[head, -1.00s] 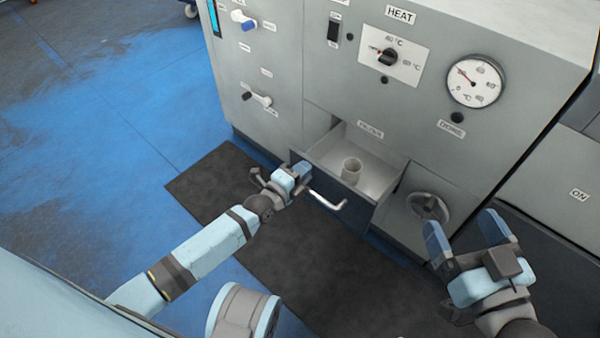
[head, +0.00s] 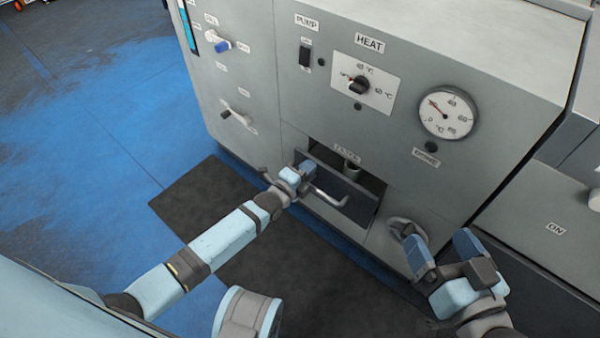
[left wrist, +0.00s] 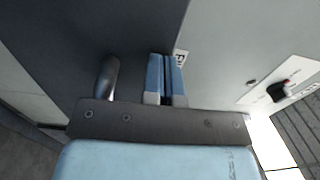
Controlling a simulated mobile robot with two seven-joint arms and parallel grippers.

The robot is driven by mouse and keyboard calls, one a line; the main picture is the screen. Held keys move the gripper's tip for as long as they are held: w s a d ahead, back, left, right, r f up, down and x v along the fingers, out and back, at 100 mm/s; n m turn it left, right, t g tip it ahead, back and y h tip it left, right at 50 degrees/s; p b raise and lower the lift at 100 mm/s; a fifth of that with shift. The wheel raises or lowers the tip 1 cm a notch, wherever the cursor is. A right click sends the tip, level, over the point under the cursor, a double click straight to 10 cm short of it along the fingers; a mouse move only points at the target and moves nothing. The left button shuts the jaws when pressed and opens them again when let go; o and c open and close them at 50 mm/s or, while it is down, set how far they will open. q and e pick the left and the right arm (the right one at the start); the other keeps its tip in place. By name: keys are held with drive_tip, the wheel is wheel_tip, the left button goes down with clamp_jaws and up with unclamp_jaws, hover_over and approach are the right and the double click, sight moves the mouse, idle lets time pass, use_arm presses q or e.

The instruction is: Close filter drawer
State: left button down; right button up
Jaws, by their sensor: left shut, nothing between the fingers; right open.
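The filter drawer (head: 340,208) is a dark-fronted drawer low in the grey machine, below the FILTER label (head: 347,151). My left gripper (head: 308,168) is shut and empty at the left part of the drawer front, beside the handle. Its closed fingers show in the left wrist view (left wrist: 166,75). My right gripper (head: 440,250) is open and empty, right of the drawer.
A round handwheel (head: 405,232) is on the panel right of the drawer, near my right gripper. Above are the HEAT knob (head: 359,85) and a gauge (head: 447,113). A dark mat (head: 290,270) lies on the blue floor before the machine.

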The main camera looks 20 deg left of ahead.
sight(316, 159)
use_arm(q)
drive_tip(key=x, duration=0.4)
drive_tip(key=shift+w+d, duration=0.15)
drive_tip(key=shift+w, duration=0.35)
drive_tip(key=shift+w+r, duration=0.1)
drive_tip(key=shift+r, duration=0.05)
use_arm(e)
drive_tip(key=shift+w+d+r, duration=0.1)
drive_tip(key=shift+w+r, duration=0.1)
drive_tip(key=shift+r, duration=0.2)
use_arm(q)
drive_tip(key=shift+w+r, duration=0.1)
use_arm(e)
drive_tip(key=shift+f, duration=0.15)
